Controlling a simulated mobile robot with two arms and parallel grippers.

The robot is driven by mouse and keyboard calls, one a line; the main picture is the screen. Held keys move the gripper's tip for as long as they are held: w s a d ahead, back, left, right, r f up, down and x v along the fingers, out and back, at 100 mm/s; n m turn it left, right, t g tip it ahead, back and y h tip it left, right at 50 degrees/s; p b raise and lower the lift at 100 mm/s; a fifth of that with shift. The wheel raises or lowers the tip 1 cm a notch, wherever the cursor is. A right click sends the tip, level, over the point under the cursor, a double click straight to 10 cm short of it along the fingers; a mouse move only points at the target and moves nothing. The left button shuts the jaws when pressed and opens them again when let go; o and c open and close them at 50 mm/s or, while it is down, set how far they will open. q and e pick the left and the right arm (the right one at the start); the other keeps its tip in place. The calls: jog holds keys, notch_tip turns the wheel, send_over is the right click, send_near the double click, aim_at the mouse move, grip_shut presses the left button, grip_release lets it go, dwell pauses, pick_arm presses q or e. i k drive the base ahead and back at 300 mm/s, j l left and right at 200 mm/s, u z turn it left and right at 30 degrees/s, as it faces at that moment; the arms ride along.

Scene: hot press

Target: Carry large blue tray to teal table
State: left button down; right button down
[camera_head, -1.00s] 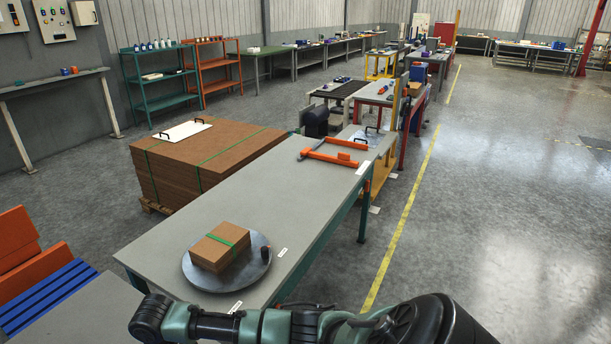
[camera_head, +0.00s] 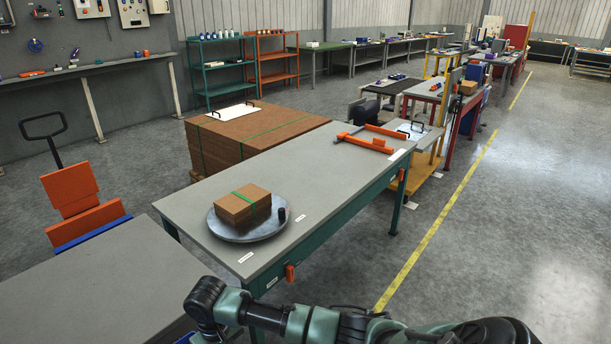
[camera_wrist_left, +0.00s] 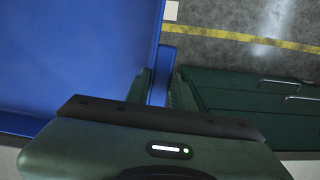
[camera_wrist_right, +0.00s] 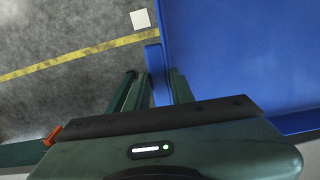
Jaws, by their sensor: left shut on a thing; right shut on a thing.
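The large blue tray fills the left part of the left wrist view (camera_wrist_left: 70,60) and the right part of the right wrist view (camera_wrist_right: 245,55). My left gripper (camera_wrist_left: 160,88) is shut on the tray at its side edge. My right gripper (camera_wrist_right: 153,90) is shut on a blue rim or handle at the opposite side.
A small black object (camera_head: 282,214) stands beside the block, and an orange frame (camera_head: 365,142) lies at the table's far end. A grey tabletop (camera_head: 110,290) is at lower left, near an orange cart (camera_head: 75,195). Floor right of the yellow line (camera_head: 430,235) is clear.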

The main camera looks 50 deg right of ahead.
aim_at(323, 172)
jog(key=l+u, duration=0.15)
jog(key=l, duration=6.05)
jog(key=i, duration=1.35)
